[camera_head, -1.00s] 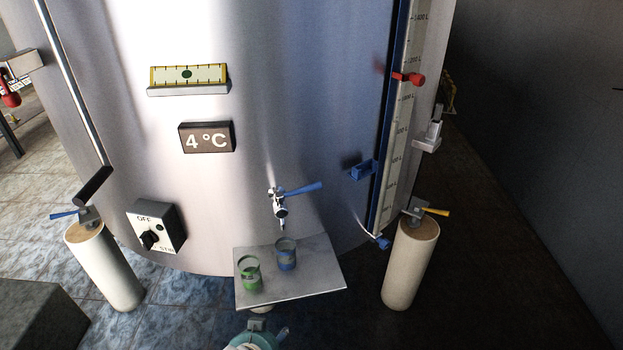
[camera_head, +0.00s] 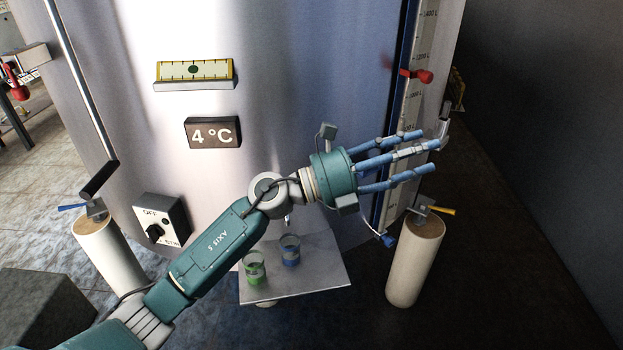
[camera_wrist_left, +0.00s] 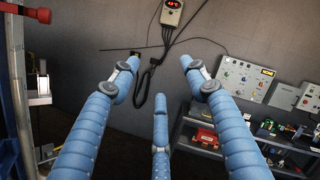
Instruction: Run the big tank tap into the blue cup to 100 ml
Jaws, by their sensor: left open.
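The big steel tank (camera_head: 330,60) fills the middle of the head view. The blue cup (camera_head: 290,250) stands upright on the metal shelf (camera_head: 325,278) at the tank's front. The tank tap is mostly hidden behind my left wrist; only a bit of its spout (camera_head: 289,222) shows just above the blue cup. My left gripper (camera_head: 425,153) is open and empty, its blue fingers pointing right, past the tap, in front of the level gauge. In the left wrist view its fingers (camera_wrist_left: 160,85) are spread with nothing between them. My right gripper is not in view.
A green cup (camera_head: 254,267) stands left of the blue cup on the shelf. A red marker (camera_head: 417,75) sits on the gauge scale above my fingers. Pale posts (camera_head: 415,260) flank the tank. The left wrist view shows a wall panel (camera_wrist_left: 245,80) and a loaded rack (camera_wrist_left: 205,135).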

